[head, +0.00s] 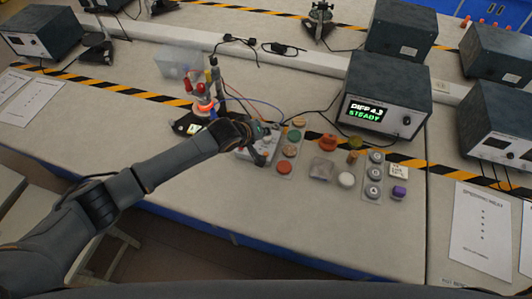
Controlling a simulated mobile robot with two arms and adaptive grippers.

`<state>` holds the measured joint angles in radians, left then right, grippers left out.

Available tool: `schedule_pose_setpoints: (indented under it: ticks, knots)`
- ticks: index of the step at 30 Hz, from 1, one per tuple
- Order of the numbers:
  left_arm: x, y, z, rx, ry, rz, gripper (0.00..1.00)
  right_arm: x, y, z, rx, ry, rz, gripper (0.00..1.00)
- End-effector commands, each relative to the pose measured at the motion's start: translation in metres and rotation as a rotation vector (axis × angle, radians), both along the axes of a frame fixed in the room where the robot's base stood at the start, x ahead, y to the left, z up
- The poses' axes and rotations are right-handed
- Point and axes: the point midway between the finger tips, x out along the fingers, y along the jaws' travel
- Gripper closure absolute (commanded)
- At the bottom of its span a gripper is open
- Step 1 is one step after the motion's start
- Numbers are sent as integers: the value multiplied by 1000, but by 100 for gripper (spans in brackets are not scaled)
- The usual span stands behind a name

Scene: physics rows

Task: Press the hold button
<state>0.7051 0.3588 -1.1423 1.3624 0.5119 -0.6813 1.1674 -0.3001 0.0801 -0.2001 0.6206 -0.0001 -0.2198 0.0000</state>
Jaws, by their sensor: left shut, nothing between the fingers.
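My left gripper (264,148) reaches in from the left and is shut and empty. It is over a light panel (243,155) that it partly hides. Which button is the hold button I cannot tell; any label is too small to read or covered. Just right of the gripper is a strip with round pieces: a green one (294,135) and a red one (284,168). Whether the fingertips touch anything is unclear. A dark instrument box (385,93) behind shows "DIFF 4.3 STEADY" on its screen (366,112). My right gripper is not in view.
Left of the gripper stands an apparatus with a glowing orange ring (204,106) and thin cables. To the right are a white disc (346,180), a strip of grey round pieces (374,172) and a purple-topped piece (399,192). The front of the table (230,205) is bare.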

Motion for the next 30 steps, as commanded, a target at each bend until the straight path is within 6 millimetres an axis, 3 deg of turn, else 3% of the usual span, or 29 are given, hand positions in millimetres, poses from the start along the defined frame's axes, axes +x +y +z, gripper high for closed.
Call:
schedule_pose_setpoints:
  ticks: [8, 22, 30]
  knots:
    - [0, 0, -8, 1, -1, -1, 100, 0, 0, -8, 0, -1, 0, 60]
    - [0, 0, -69, 2, -3, -2, 100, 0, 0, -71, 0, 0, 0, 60]
    - [-1, -1, -88, 0, -1, -1, 100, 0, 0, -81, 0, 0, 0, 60]
